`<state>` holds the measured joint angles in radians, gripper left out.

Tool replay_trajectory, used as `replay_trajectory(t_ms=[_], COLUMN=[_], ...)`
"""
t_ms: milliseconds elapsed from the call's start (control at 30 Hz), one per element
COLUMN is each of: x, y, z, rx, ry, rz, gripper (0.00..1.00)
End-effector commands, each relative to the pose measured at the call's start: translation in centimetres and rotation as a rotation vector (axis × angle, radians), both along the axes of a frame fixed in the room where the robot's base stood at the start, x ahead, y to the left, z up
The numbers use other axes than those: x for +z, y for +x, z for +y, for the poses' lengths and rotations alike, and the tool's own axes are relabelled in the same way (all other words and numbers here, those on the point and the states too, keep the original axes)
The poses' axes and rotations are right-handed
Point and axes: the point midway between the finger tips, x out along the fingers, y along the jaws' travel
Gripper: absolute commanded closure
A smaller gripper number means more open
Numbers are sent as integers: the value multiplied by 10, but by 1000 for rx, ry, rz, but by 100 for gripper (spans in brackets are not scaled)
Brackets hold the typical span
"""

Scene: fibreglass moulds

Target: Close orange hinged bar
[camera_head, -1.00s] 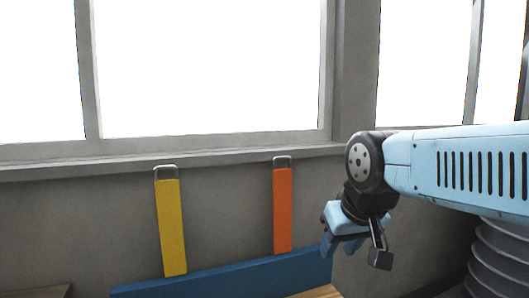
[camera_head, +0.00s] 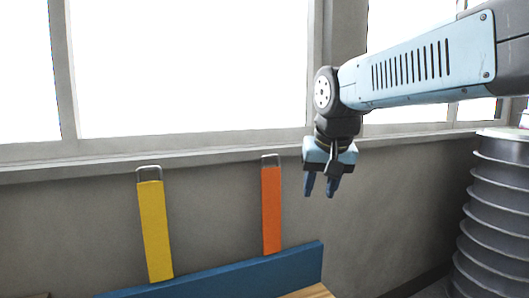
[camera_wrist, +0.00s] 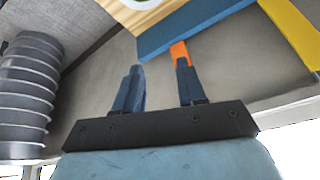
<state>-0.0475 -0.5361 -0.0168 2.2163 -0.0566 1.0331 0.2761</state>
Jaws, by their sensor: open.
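The orange hinged bar (camera_head: 271,210) stands upright against the grey wall in the head view, with a metal loop at its top. Its lower end meets the blue board (camera_head: 230,272). My gripper (camera_head: 320,190) is to the right of the bar's upper part, pointing down, with its fingers apart and nothing between them. In the wrist view the orange bar (camera_wrist: 180,52) shows beyond the right finger of my gripper (camera_wrist: 158,75), which hides part of it. The blue board (camera_wrist: 190,28) lies past the fingertips.
A yellow bar (camera_head: 155,230) with a metal loop stands left of the orange one and also shows in the wrist view (camera_wrist: 292,30). A window ledge (camera_head: 210,160) runs above the bars. A ribbed grey column (camera_head: 495,215) is at the right. The wall right of the board is bare.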

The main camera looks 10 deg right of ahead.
Motion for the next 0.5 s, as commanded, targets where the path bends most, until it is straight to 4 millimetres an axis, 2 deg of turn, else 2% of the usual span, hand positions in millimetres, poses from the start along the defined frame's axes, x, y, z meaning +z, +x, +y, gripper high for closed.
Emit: replay_trajectory(t_ms=[33, 200, 500], x=[13, 51, 100], y=[19, 74, 173], z=[0, -1, 3], rx=[-36, -179, -447], ry=[8, 37, 66], rz=[12, 40, 73], gripper=[60, 60, 60])
